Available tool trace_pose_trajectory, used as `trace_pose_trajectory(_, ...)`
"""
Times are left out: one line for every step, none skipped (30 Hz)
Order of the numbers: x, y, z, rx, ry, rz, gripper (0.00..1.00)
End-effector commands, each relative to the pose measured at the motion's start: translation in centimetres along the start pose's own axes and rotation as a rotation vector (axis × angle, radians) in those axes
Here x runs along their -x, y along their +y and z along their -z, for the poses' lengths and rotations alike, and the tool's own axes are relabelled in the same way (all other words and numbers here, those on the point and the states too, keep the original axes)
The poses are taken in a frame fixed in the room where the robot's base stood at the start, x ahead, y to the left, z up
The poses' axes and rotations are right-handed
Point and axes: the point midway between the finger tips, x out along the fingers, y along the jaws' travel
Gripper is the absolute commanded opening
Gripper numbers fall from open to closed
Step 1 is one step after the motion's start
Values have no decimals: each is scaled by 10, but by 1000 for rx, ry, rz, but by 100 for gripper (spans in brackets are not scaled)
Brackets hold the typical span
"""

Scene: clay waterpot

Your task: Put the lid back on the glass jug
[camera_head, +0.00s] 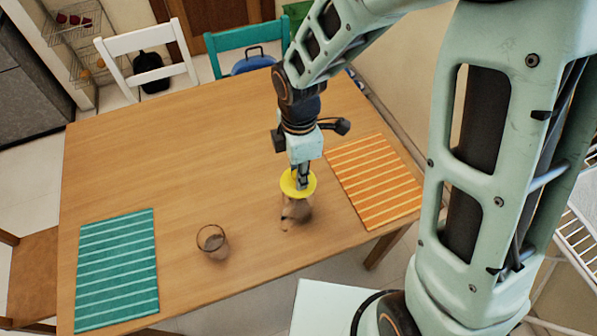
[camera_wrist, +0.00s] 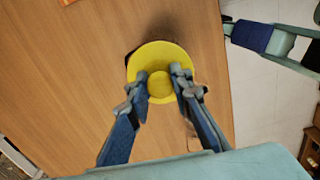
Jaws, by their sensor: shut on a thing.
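The yellow round lid (camera_head: 309,186) is held in my gripper (camera_head: 302,183), whose fingers point down at it. In the wrist view the fingers of my gripper (camera_wrist: 160,80) close on the raised middle of the lid (camera_wrist: 163,49). The glass jug (camera_head: 298,210) stands on the table directly below the lid in the head view, with a small part sticking out at its lower left. The lid hides the jug's mouth, so I cannot tell whether the lid touches the rim or hovers just above it.
An empty drinking glass (camera_head: 212,241) stands on the wooden table (camera_head: 190,150) to the left of the jug. An orange striped mat (camera_head: 375,182) lies to the right and a teal striped mat (camera_head: 117,268) at the far left. The table's middle is clear.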

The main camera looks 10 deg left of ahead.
Motion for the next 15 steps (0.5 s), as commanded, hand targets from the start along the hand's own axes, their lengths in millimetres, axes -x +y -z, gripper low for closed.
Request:
trace_pose_trajectory(0,0,0,0,0,0,0)
trace_pose_trajectory(0,0,0,0,0,0,0)
trace_pose_trajectory(0,0,0,0,0,0,0)
trace_pose_trajectory(0,0,0,0,0,0,0)
trace_pose_trajectory(0,0,0,0,0,0,0)
trace_pose_trajectory(0,0,0,0,0,0,0)
trace_pose_trajectory(0,0,0,0,0,0,0)
trace_pose_trajectory(0,0,0,0,0,0,22)
trace_pose_trajectory(0,0,0,0,0,0,26)
trace_pose_trajectory(0,0,0,0,0,0,30)
trace_pose_trajectory(0,0,0,0,0,0,33)
trace_pose_trajectory(0,0,0,0,0,0,37)
trace_pose_trajectory(0,0,0,0,0,0,40)
trace_pose_trajectory(0,0,0,0,0,0,40)
trace_pose_trajectory(0,0,0,0,0,-1,40)
